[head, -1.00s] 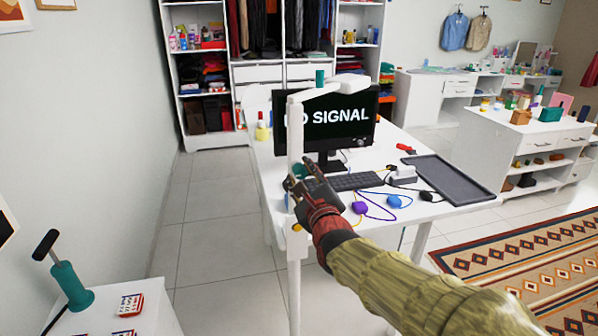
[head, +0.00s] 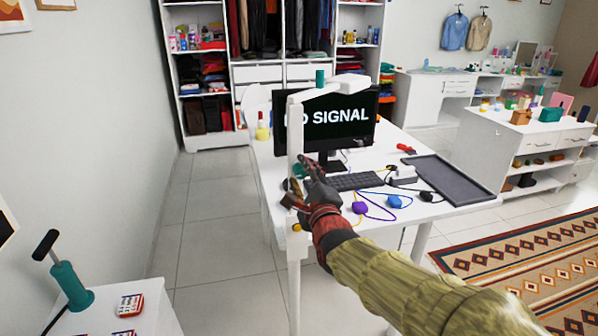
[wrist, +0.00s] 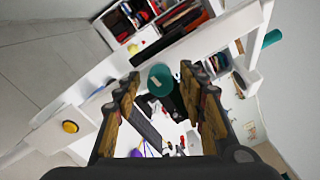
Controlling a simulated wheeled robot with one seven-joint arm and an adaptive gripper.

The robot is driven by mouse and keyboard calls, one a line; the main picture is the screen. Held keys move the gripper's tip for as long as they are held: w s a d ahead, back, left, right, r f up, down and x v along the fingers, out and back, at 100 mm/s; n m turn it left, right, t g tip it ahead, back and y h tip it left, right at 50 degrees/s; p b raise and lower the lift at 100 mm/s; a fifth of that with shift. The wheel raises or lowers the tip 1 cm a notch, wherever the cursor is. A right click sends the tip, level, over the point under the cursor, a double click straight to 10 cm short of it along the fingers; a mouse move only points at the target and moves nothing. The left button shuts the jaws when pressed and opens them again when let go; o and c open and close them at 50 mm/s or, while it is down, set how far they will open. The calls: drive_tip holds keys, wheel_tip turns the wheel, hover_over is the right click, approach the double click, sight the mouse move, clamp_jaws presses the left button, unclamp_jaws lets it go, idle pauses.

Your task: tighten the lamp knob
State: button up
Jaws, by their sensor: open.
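The white lamp (head: 295,130) stands at the near left edge of the desk, with an upright post and a jointed arm reaching right at the top. A teal round knob (head: 299,171) sits on the post at mid height, partly hidden by my gripper (head: 301,185). In the wrist view the teal knob (wrist: 160,80) shows between the tips of my open gripper (wrist: 161,76), with visible gaps on both sides. Whether the fingers reach around it is unclear. A yellow knob (head: 297,227) sits lower down; it also shows in the wrist view (wrist: 70,127).
A monitor (head: 350,118), keyboard (head: 352,181), purple plug (head: 359,208), blue plug (head: 395,202) and dark tray (head: 450,180) are on the white desk. A teal cylinder (head: 320,77) tops the lamp. The tiled floor left of the desk is clear.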

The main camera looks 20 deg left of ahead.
drive_tip(key=n, duration=1.2)
drive_tip(key=shift+n, duration=0.3)
clamp_jaws()
idle(0.4)
